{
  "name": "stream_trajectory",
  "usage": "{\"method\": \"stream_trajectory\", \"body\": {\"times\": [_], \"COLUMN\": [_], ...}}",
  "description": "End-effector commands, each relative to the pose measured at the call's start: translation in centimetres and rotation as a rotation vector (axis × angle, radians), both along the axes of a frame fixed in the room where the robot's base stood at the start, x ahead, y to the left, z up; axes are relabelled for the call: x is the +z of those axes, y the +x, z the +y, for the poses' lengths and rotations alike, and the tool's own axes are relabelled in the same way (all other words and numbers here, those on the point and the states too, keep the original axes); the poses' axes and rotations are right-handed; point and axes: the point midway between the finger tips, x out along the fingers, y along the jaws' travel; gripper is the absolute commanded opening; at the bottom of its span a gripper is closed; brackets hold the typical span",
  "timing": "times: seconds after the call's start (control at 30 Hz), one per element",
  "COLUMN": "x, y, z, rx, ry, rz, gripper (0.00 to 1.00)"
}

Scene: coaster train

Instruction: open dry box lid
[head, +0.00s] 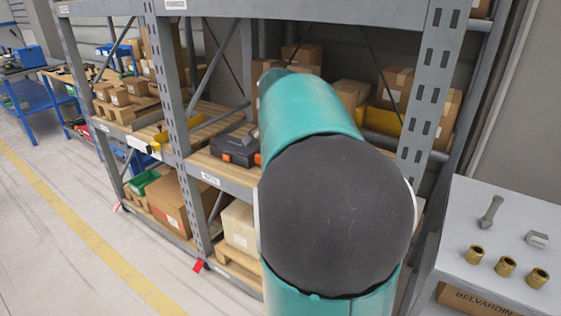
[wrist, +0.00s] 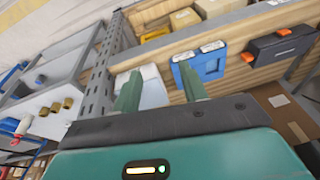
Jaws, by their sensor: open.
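A dark grey case with orange latches (head: 235,147), which looks like the dry box, sits on the middle rack shelf in the head view, left of my arm. It shows at the upper right of the wrist view (wrist: 281,44), appearing closed. My gripper (wrist: 160,70) is open, its two green fingers apart with nothing held between them. The case lies to the right of the fingers in the wrist view, apart from them. A blue item (wrist: 198,67) and a whitish box (wrist: 151,88) show near the fingertips. In the head view my arm hides the gripper and part of the shelf.
A grey rack upright (head: 174,90) stands left of the case. Cardboard boxes (head: 350,93) fill shelf space behind my arm. A side table (head: 507,225) at right holds brass fittings (head: 505,266) and a bolt. The floor (head: 60,235) at left is clear.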

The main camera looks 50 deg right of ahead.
Motion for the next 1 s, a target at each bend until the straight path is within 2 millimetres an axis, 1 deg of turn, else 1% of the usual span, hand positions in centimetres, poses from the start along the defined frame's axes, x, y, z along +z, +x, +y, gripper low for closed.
{"method": "stream_trajectory", "body": {"times": [0.03, 0.1, 0.2, 0.8, 0.87, 0.9, 0.97, 1.0], "x": [0.1, 0.1, 0.1, 0.1, 0.2, 0.3, 0.4, 0.5], "y": [0.1, 0.1, 0.2, 0.2, 0.3, 0.4, 0.4, 0.4], "z": [0.6, 1.1, 1.5, 1.7, 2.5, 3.4, 5.4, 7.1], "rx": [0.022, 0.041, 0.056, 0.065, 0.091, 0.121, 0.193, 0.257], "ry": [0.001, 0.002, 0.003, 0.003, 0.003, 0.004, 0.005, 0.005], "rz": [-0.004, -0.006, -0.009, -0.011, -0.016, -0.021, -0.033, -0.042], "gripper": [0.43, 0.43, 0.43, 0.43, 0.43, 0.43, 0.43, 0.43]}}
